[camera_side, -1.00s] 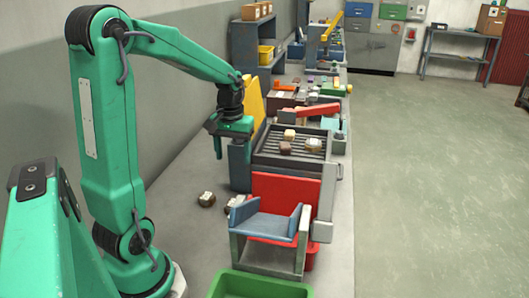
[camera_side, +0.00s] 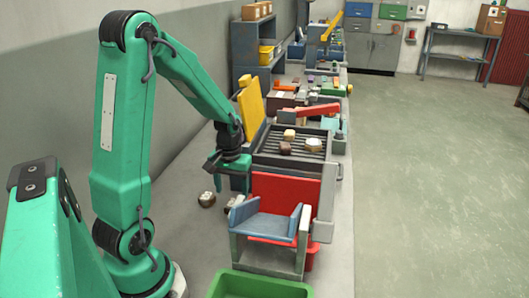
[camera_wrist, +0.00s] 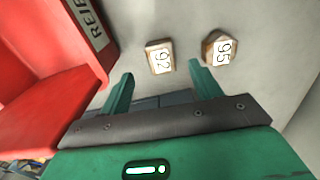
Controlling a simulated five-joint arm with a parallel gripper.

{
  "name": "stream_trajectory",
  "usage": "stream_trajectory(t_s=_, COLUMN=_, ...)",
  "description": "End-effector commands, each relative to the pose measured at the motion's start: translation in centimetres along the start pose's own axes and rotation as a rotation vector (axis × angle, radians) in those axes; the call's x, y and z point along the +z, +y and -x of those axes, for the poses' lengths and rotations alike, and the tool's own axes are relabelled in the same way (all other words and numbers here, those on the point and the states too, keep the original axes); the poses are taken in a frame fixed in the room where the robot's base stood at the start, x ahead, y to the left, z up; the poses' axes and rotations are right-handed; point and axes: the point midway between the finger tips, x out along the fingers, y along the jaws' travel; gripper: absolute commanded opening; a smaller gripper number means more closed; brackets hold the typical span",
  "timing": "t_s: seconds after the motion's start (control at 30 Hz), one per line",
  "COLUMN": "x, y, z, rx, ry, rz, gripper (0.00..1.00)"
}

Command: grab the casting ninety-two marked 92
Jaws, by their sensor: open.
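The casting marked 92 (camera_wrist: 160,57) is a small brown block with a white number plate, lying on the bench top. In the wrist view it sits just beyond and between the two fingertips of my gripper (camera_wrist: 160,70). In the side view my gripper (camera_side: 232,186) hangs low over the bench, fingers down. The casting nearer the red bin there (camera_side: 234,201), partly hidden by the blue tray, appears to be the 92. My gripper is open and empty, and I see no contact.
The casting marked 95 (camera_wrist: 221,49) lies just right of the 92, close to my right finger. A red bin (camera_wrist: 50,100) with partly visible lettering stands on the left. A blue tray (camera_side: 268,222) on a grey stand and a grill (camera_side: 268,145) with several castings stand nearby.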

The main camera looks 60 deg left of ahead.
Motion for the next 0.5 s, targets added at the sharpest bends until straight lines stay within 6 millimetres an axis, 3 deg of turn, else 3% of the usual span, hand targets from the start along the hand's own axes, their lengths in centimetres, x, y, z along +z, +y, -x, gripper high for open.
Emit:
stream_trajectory(t_s=0.27, x=0.0, y=0.0, z=-0.5, rx=0.000, ry=-0.001, rz=0.000, gripper=0.64)
stream_trajectory(t_s=0.5, x=0.2, y=-0.1, z=-2.7, rx=-0.001, ry=-0.005, rz=0.000, gripper=0.64)
